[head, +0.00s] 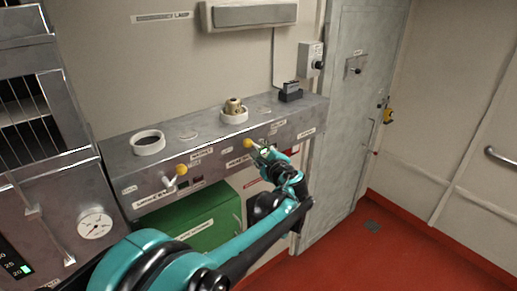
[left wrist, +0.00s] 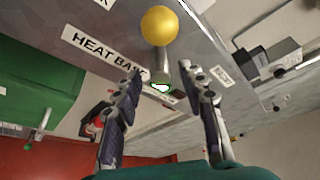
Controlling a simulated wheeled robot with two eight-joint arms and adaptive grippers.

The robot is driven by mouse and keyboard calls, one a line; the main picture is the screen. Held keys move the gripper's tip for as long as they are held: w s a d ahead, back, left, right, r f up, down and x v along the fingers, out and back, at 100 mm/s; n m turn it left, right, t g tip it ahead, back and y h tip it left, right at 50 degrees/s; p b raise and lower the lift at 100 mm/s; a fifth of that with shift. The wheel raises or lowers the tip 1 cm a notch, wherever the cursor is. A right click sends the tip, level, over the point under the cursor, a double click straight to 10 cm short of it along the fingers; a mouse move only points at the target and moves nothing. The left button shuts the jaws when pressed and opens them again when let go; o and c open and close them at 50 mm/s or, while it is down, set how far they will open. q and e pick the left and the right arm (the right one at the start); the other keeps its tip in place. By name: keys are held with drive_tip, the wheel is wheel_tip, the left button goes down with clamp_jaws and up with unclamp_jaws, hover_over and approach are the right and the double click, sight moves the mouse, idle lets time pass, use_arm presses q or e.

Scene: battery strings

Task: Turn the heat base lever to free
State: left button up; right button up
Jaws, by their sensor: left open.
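The heat base lever (head: 247,144) is a metal shaft with a yellow ball knob on the front face of the grey metal bench. In the left wrist view the yellow knob (left wrist: 158,25) and its shaft show large, with the "HEAT BASE" label (left wrist: 100,50) to their left. My left gripper (head: 260,151) is at the lever, just right of the knob in the head view. Its two fingers (left wrist: 163,82) are apart, with the shaft's lower end showing between the fingertips. I cannot tell whether a finger touches the shaft. The right gripper is out of view.
A second yellow-knobbed lever (head: 181,169) is on the same bench face to the left. A green box (head: 205,228) sits below the bench. White rings (head: 148,142) and a small dark block (head: 290,93) are on top. A grey door (head: 365,70) stands right.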

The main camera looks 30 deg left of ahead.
use_arm(q)
drive_tip(key=shift+x, duration=1)
clamp_jaws()
